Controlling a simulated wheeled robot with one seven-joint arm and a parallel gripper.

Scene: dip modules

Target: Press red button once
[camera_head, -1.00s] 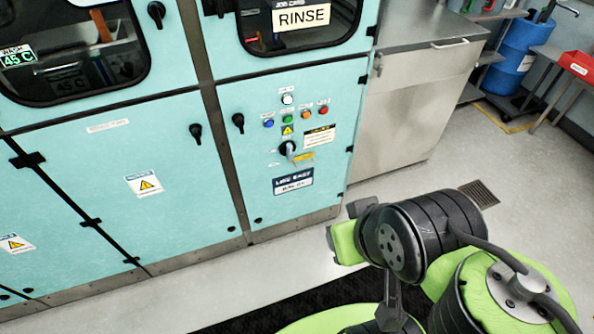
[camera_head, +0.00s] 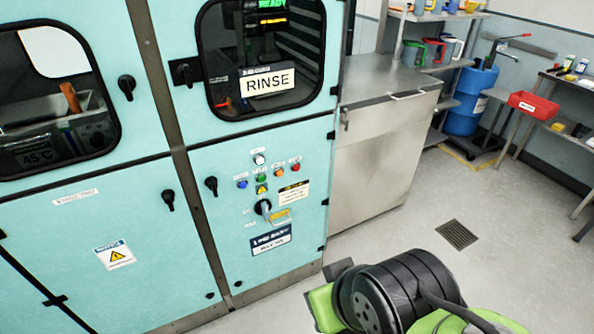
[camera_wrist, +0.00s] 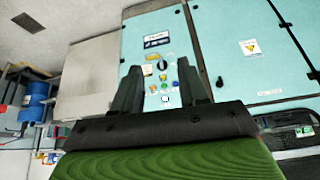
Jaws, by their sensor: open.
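The red button (camera_head: 296,167) is a small round button on the teal control panel, at the right end of a row with blue, green and orange buttons. A white button (camera_head: 259,160) sits above the row.
Below the buttons is a rotary switch (camera_head: 263,207) with a yellow tag. Dark door latches (camera_head: 211,186) stick out to its left. A steel cabinet (camera_head: 375,160) stands right of the panel. Open floor with a drain (camera_head: 456,234) lies in front.

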